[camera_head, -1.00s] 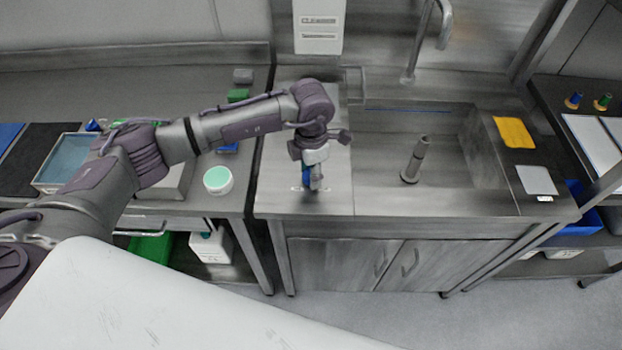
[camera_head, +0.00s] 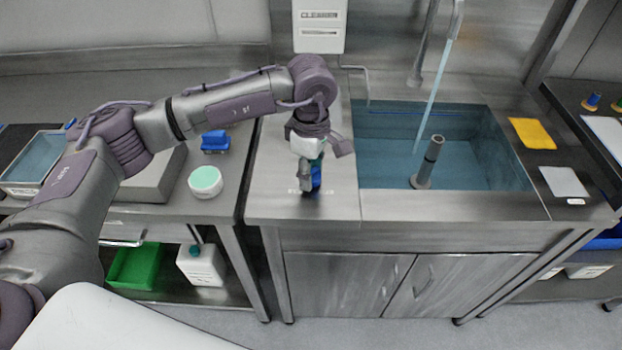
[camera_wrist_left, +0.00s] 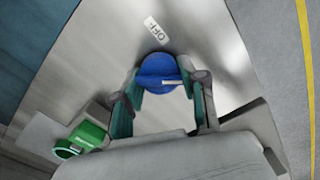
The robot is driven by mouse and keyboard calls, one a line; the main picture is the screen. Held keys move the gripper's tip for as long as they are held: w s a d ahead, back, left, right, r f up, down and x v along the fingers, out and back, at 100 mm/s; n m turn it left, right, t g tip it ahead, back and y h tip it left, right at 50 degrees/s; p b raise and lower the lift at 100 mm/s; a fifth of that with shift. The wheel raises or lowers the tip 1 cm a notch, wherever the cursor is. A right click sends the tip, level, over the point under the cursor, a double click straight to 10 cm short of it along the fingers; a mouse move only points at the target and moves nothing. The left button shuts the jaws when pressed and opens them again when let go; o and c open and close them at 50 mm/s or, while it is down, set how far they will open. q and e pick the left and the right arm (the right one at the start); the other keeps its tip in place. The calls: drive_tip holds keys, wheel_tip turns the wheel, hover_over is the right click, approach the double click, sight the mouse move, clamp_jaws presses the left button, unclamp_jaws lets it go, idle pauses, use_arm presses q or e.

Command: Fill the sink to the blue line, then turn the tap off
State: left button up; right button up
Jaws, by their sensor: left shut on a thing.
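The sink (camera_head: 512,160) holds blue-tinted water, and a stream (camera_head: 436,90) falls into it from the tap spout (camera_head: 457,22). A dark blue line (camera_head: 400,113) runs along the back wall, and the water surface looks below it. A grey standpipe (camera_head: 428,165) stands up out of the water. My left gripper (camera_head: 310,188) is over the counter left of the basin, shut on a blue knob (camera_wrist_left: 158,70). The knob has a white mark, and an OFF label (camera_wrist_left: 158,30) lies beside it in the left wrist view. My right gripper is not in view.
A yellow cloth (camera_head: 532,133) and a pale grey pad (camera_head: 564,182) lie right of the basin. A white tub with a green lid (camera_head: 205,181) and a blue object (camera_head: 215,141) are on the left bench. A green object (camera_wrist_left: 88,137) shows in the left wrist view.

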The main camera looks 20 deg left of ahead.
use_arm(q)
drive_tip(key=shift+m+b, duration=0.55)
drive_tip(key=shift+m, duration=0.05)
drive_tip(key=o, duration=1.1)
drive_tip(key=shift+o, duration=0.2)
drive_tip(key=shift+r, duration=0.15)
wheel_tip(320, 180, up, 12)
drive_tip(key=shift+f, duration=0.2)
